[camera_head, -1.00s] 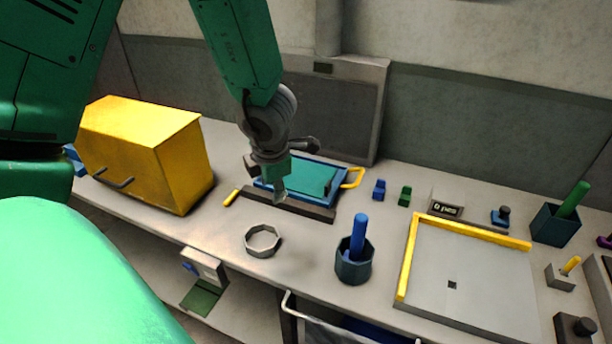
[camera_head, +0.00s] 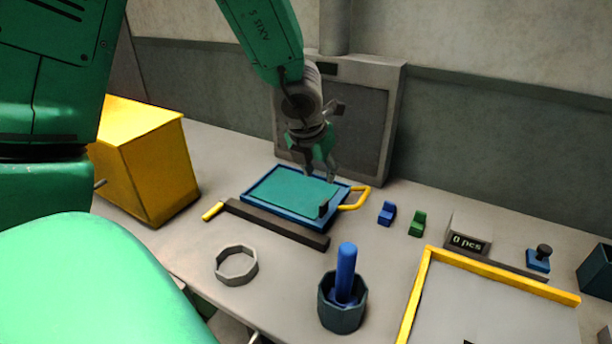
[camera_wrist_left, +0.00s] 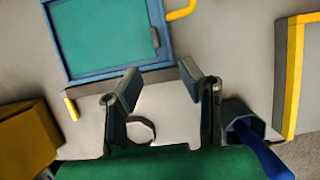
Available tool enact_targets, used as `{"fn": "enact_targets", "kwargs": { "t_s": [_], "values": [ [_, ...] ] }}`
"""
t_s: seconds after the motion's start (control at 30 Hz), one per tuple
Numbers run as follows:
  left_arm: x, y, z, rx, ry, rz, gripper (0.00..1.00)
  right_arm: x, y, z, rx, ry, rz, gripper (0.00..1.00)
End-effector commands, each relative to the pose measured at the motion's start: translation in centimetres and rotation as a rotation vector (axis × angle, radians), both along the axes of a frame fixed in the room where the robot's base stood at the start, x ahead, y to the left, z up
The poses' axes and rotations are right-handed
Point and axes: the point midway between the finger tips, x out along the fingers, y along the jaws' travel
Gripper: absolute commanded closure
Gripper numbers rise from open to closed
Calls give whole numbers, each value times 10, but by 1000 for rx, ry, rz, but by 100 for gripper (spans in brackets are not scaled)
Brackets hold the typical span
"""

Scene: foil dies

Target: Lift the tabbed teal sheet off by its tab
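The teal sheet (camera_head: 285,192) lies flat in a blue-rimmed tray (camera_head: 263,212) with a yellow handle (camera_head: 356,200). A small dark upright tab (camera_head: 323,207) stands at the sheet's right end. In the left wrist view the sheet (camera_wrist_left: 100,32) and the dark tab (camera_wrist_left: 155,38) show at the top. My left gripper (camera_head: 320,174) is over the far right part of the tray, apart from the tab. In the left wrist view its two fingers (camera_wrist_left: 161,80) are spread with nothing between them. My right gripper is not in view.
A dark bar (camera_head: 275,224) runs along the tray's front. A grey ring (camera_head: 236,265) and a cup with a blue rod (camera_head: 342,305) stand nearer. A yellow box (camera_head: 150,160) is left. Small blue (camera_head: 387,213) and green (camera_head: 417,223) blocks are right. A grey panel (camera_head: 350,125) stands behind.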

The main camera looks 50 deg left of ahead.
Motion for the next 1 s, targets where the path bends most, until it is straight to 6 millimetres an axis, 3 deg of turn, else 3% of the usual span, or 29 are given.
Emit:
{"fn": "enact_targets", "kwargs": {
  "t_s": [0.4,0.7,1.0],
  "values": [
    [23,9,-68,1,4,1,66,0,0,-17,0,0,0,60],
    [32,11,-88,2,2,0,66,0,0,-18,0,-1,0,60],
    [49,21,-126,0,3,0,66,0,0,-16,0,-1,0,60]
  ]
}}
